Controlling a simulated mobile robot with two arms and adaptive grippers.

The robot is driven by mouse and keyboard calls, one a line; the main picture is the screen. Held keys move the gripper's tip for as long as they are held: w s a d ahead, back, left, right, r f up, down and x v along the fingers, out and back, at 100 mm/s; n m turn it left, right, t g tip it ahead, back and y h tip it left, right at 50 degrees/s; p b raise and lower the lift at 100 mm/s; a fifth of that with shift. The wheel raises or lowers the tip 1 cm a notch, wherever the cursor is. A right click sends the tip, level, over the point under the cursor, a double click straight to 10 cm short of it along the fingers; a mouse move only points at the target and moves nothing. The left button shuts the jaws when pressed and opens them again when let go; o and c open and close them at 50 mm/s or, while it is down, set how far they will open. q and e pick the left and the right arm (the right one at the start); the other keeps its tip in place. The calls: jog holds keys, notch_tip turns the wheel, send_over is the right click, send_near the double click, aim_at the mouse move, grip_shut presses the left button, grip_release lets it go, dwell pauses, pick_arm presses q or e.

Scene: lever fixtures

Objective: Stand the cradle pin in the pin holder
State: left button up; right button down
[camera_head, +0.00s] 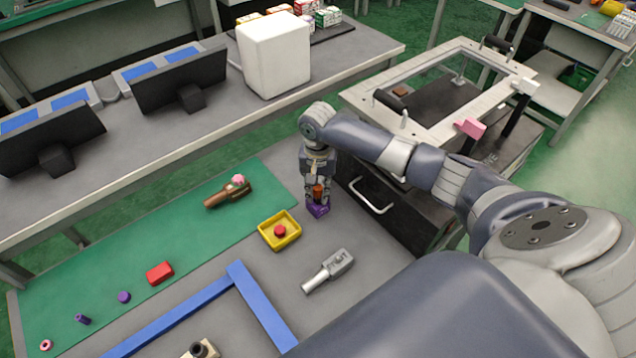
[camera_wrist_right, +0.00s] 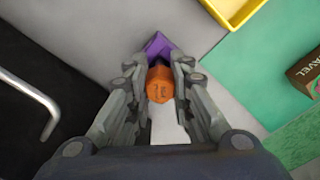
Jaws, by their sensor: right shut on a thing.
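The orange pin (camera_head: 318,191), which I take to be the cradle pin, is between the fingers of my right gripper (camera_head: 316,183). In the right wrist view its orange end (camera_wrist_right: 160,84) faces the camera and the fingers (camera_wrist_right: 160,90) close on it from both sides. A purple block (camera_head: 318,210), which seems to be the pin holder, sits on the table just below the pin. The block (camera_wrist_right: 157,46) is partly hidden by the pin and fingers. I cannot tell whether the pin's lower end is inside the block. My left gripper is not in view.
A yellow tray (camera_head: 279,240) with a red knob is just left of the holder. A grey forked lever (camera_head: 328,272) lies in front. A brown lever (camera_head: 228,192) lies on the green mat. A black cabinet with a handle (camera_head: 372,196) stands close on the right.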

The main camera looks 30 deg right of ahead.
aim_at(319, 198)
jog(key=shift+f, duration=0.9)
jog(key=shift+s+a, duration=0.1)
jog(key=shift+s, duration=0.1)
jog(key=shift+f, duration=0.1)
jog(key=shift+s+a+f, duration=0.2)
jog(key=shift+s+f, duration=0.15)
jog(key=shift+f, duration=0.2)
jog(key=c, duration=1.5)
grip_release()
jog(key=shift+o, duration=0.3)
jog(key=shift+w+f, duration=0.1)
jog(key=shift+f, duration=0.05)
jog(key=shift+w+f, duration=0.15)
jog(key=shift+d+r, duration=0.15)
jog(key=shift+r, duration=0.05)
